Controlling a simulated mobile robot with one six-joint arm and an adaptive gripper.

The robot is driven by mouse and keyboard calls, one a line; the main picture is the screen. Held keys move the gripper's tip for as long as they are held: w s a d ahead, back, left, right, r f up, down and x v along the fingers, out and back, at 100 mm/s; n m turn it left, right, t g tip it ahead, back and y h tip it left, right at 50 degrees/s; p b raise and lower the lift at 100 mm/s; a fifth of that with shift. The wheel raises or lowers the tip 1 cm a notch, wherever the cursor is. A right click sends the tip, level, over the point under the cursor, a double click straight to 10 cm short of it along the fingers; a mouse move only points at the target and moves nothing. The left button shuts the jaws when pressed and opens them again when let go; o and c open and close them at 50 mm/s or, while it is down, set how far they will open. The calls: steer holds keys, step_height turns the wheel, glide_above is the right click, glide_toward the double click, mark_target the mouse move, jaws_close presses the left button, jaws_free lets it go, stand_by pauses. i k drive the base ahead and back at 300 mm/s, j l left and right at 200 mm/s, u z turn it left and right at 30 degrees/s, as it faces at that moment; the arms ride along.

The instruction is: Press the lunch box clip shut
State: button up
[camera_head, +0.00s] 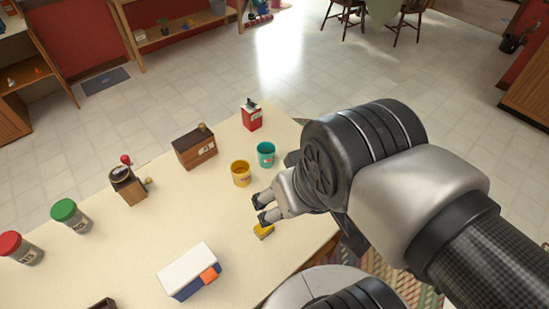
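The lunch box (187,270) stands on the table at the near side, with a white lid and a blue body. An orange clip (210,273) is at its right side, at the lid's edge; I cannot tell how far it is raised. My gripper (262,208) is above the table to the right of and beyond the box, clear of it. Its two dark-tipped fingers are apart, with nothing between them. A small yellow block (264,231) lies just in front of the fingers, partly hidden.
A yellow cup (241,173) and a teal cup (266,154) stand beyond my gripper. Farther back are a wooden box (195,149) and a red tin (251,116). A grinder (128,186) and two jars stand left. The cream tabletop (150,235) between is bare.

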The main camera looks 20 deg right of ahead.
mark_target(209, 276)
steer(key=u, duration=1.1)
